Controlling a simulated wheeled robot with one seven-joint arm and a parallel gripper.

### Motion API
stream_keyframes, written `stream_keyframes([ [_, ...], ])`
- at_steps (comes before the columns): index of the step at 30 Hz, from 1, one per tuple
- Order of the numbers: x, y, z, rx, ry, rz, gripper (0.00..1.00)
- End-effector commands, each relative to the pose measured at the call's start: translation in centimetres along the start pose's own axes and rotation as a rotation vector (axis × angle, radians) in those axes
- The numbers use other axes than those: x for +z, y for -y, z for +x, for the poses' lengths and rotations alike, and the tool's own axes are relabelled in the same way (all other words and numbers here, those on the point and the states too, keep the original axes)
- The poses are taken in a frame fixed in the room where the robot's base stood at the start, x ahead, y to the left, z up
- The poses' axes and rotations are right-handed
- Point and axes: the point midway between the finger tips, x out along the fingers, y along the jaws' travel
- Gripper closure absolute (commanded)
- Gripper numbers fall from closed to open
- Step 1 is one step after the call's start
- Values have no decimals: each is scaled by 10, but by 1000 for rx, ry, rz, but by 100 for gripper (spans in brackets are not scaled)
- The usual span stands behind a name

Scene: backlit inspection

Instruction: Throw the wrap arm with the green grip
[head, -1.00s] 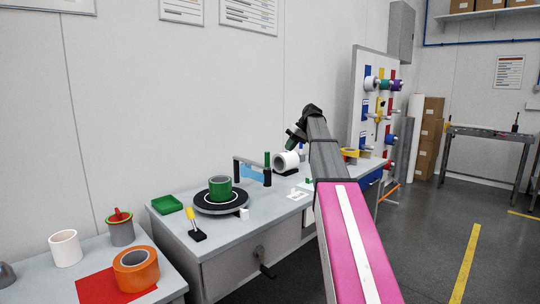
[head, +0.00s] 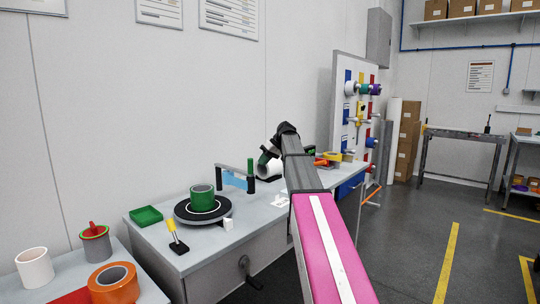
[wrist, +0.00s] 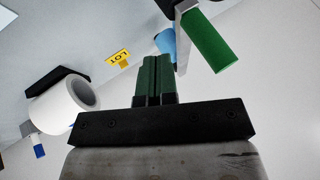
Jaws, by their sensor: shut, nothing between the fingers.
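The wrap arm's green grip (head: 250,167) stands upright at the right end of a grey bracket with light blue film (head: 234,179), at the back of the workbench. In the wrist view the green grip (wrist: 210,42) is up and to the right of my fingers, with blue film (wrist: 167,42) beside it. My gripper (wrist: 155,75) is shut and empty, its green fingertips together and apart from the grip. In the head view my gripper (head: 264,158) is right of the grip, near a white roll (head: 271,170), and partly hidden by my arm.
A green tape roll (head: 202,197) sits on a black turntable (head: 188,216). A yellow-handled lever (head: 172,230) is at the bench front. A green tray (head: 146,216) is at left. The white roll also shows close left in the wrist view (wrist: 55,108), near a yellow LOT label (wrist: 118,58).

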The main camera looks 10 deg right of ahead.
Motion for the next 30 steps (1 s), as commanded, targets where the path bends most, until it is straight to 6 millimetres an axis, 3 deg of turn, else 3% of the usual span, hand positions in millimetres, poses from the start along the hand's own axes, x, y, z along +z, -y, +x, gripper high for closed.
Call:
stream_keyframes([
  [1,2,10,3,0,0,-3,100],
  [6,1,25,11,0,0,-1,100],
  [22,2,33,14,5,-5,7,100],
  [30,16,85,36,91,-89,166,100],
])
